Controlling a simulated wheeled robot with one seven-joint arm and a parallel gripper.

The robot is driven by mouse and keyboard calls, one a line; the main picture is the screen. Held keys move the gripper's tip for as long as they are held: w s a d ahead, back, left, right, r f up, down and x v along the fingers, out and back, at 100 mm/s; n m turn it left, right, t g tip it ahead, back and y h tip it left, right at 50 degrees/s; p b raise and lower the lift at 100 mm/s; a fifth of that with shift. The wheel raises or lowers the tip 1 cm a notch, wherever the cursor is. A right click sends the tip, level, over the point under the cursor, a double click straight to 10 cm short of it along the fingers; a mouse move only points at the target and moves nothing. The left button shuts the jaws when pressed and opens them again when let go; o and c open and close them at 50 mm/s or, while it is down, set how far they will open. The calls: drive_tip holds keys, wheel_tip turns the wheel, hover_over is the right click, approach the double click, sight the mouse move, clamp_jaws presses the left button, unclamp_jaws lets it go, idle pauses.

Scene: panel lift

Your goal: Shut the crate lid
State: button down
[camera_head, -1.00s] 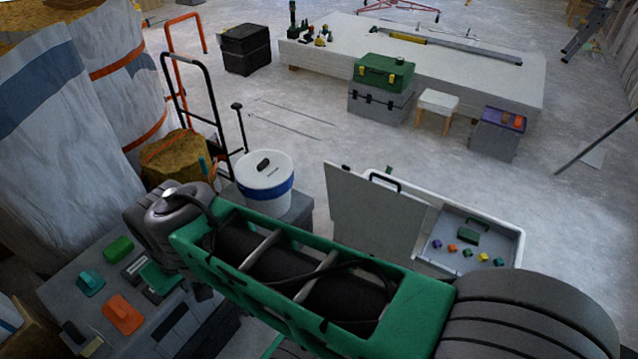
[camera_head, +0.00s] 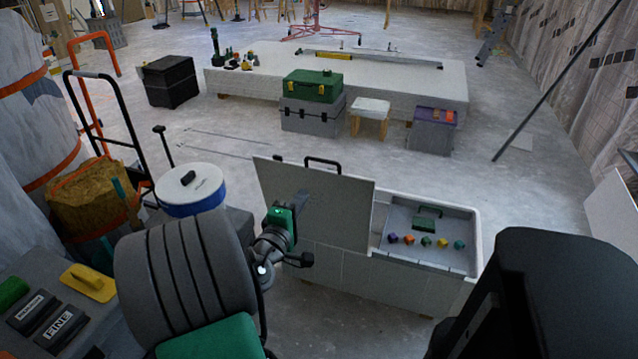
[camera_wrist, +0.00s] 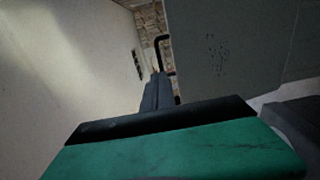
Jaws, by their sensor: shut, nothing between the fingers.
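The white crate (camera_head: 476,235) is open, and its grey lid (camera_head: 338,222) stands raised over the left part. A black handle (camera_head: 322,162) sits on the lid's top edge. My gripper (camera_head: 303,197) is in front of the lid's near face, left of its middle. Its fingers are shut and empty. In the wrist view the shut fingers (camera_wrist: 154,92) point towards the black handle (camera_wrist: 161,52), with a grey panel that looks like the lid (camera_wrist: 225,45) to their right. I cannot tell whether the fingers touch the lid.
Inside the crate, a tray (camera_head: 455,219) holds a small green case (camera_head: 425,224) and several coloured pieces. A white and blue bucket (camera_head: 190,188) stands left of the lid.

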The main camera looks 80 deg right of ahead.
sight(323, 161)
drive_tip(key=d, duration=0.8)
drive_tip(key=s+d, duration=0.1)
drive_tip(key=d, duration=0.4)
drive_tip(key=shift+s+d, duration=0.1)
drive_tip(key=shift+d+r, duration=0.1)
drive_tip(key=shift+d, duration=0.05)
